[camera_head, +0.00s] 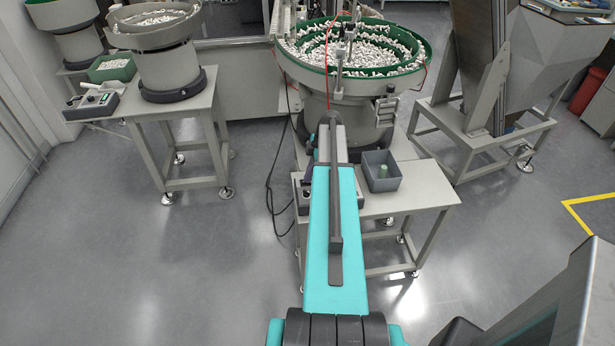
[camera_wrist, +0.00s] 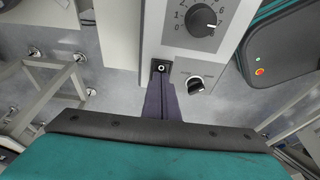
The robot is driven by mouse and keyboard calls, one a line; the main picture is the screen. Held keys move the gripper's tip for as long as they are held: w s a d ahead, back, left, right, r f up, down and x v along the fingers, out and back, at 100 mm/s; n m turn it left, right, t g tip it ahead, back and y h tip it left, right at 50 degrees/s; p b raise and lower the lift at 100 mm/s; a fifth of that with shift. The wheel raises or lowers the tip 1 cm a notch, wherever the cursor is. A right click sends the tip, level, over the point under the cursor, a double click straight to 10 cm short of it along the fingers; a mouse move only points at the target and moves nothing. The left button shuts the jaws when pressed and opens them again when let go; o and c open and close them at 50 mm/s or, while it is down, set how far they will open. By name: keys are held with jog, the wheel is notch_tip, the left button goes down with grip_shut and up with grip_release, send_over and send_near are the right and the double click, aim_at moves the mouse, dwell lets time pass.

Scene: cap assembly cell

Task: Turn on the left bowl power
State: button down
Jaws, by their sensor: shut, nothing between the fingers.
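My gripper (camera_wrist: 161,84) is shut and empty in the wrist view, its dark fingers pointing at a light grey control box (camera_wrist: 152,42). The fingertips lie at the lower edge of a small black switch (camera_wrist: 161,67) with a white ring mark; I cannot tell whether they touch it. The box also has a numbered dial (camera_wrist: 204,21) and, to the right of the fingers, a black rotary knob (camera_wrist: 195,85). In the head view my arm reaches to the bowl feeder with a green rim (camera_head: 350,72), and hides my gripper and most of the box below it.
A grey bin (camera_head: 382,184) with a green piece inside stands on the table (camera_head: 420,192) right of my arm. Another bowl feeder (camera_head: 165,65) and control box (camera_head: 92,101) stand on a table further left. A black cable hangs left of my arm. Floor at left is clear.

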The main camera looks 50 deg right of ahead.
jog(key=v, duration=0.1)
jog(key=p+v, duration=0.1)
jog(key=v, duration=0.2)
jog(key=shift+w+a+r+p, duration=0.2)
jog(key=shift+w+a+p, duration=0.1)
jog(key=shift+a, duration=0.05)
jog(key=shift+s+d+r+b, duration=0.15)
jog(key=shift+d+r+b, duration=0.1)
jog(key=shift+b, duration=0.1)
jog(key=b+v, duration=0.2)
jog(key=v, duration=0.7)
jog(key=shift+s, duration=0.2)
